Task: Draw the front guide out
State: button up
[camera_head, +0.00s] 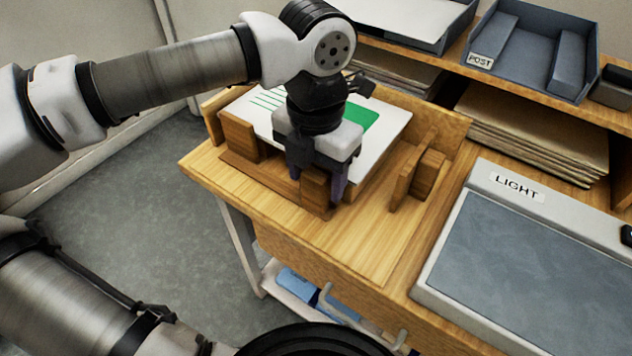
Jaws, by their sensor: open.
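The front guide (265,178) looks like a low wooden strip along the near side of a stack of white sheets (395,120) with green print. One upright wooden block (238,136) stands by its left end and another block (316,190) by its right end. My gripper (322,188) points down over the right block, with its open fingers on either side of it. I cannot tell whether the fingers touch the block. My gripper and wrist hide part of the strip and of the sheets.
A wooden side guide (412,172) stands right of the sheets. A light pad marked LIGHT (540,265) lies at the right. A POST tray (530,50) and stacked brown folders (535,130) are behind. The tabletop (350,240) is bare toward its near edge.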

jog(key=shift+f, duration=1)
